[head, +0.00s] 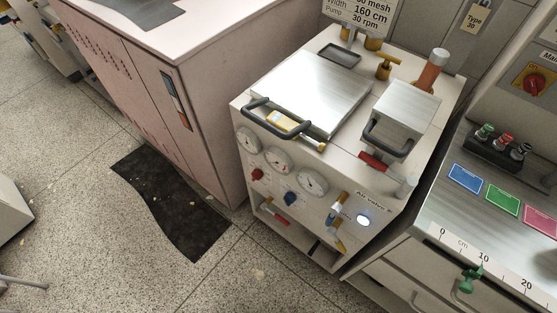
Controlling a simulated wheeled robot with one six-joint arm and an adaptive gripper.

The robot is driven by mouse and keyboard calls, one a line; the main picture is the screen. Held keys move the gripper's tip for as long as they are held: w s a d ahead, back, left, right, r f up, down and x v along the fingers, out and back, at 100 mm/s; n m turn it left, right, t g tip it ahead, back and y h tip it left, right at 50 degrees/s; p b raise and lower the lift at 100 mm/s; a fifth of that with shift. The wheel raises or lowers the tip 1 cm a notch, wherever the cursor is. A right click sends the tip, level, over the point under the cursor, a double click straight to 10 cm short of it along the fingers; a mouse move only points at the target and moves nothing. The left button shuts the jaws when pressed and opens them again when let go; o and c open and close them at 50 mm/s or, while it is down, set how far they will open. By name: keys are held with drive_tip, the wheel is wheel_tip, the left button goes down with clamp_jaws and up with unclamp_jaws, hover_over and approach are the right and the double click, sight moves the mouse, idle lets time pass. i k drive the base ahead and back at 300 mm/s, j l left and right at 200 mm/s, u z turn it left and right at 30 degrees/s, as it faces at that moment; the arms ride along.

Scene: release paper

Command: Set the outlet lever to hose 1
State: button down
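A white machine (240,107) stands in the middle right. On its top, near the back, is a brass T-shaped handle (386,66), with brass fittings (374,44) behind it. On its front panel are a red knob (257,174), a blue knob (291,198) and a small yellow-and-blue lever (338,211) beside a lit round button (363,219). I cannot tell which of these is the outlet lever. No hose marked 1 is readable. My gripper is not in view.
Several gauges (278,161) line the machine's front. Two dark handles (388,140) stick out from its metal lids. A pinkish cabinet (214,91) stands left, a bench with coloured cards (503,204) right. A dark mat (172,207) lies on otherwise open speckled floor.

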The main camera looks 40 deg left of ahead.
sight(332, 232)
drive_tip(key=l+u, duration=1.2)
